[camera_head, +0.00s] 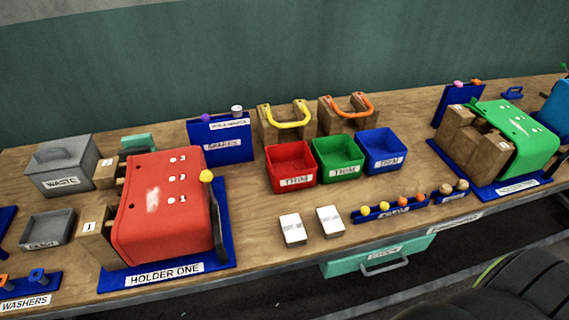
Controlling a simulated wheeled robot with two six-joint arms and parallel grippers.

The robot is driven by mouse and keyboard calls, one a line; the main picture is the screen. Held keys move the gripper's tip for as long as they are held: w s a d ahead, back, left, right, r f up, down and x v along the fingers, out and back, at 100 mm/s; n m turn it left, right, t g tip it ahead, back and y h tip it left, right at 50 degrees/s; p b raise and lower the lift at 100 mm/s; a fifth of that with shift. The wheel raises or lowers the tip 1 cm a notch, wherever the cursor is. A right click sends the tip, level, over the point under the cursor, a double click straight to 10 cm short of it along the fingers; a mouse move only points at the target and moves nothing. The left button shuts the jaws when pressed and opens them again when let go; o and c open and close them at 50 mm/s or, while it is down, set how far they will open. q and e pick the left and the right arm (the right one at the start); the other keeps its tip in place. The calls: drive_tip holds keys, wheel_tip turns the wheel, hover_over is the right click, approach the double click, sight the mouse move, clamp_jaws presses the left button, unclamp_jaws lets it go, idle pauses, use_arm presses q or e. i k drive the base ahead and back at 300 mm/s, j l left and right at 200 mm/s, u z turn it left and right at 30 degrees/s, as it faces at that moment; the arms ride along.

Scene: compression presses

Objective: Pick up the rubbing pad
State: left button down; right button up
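Nothing in view is legibly labelled as the rubbing pad, so I cannot tell for sure which thing it is. Two small white-topped blocks, a left one (292,229) and a right one (330,220), lie side by side on the bench front. Behind the bins stand a wooden block with a yellow handle (287,123) and one with an orange handle (346,107). The red press marked HOLDER ONE (165,225) has a pale patch on its front. Neither of my grippers shows in the view.
Red (290,167), green (338,160) and blue (384,152) TRIM bins stand mid-bench. A grey WASTE box (63,168) is at left, a green press (515,135) at right. A teal drawer (375,258) hangs below the front edge.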

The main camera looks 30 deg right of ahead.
sight(332, 225)
drive_tip(key=z, duration=1.25)
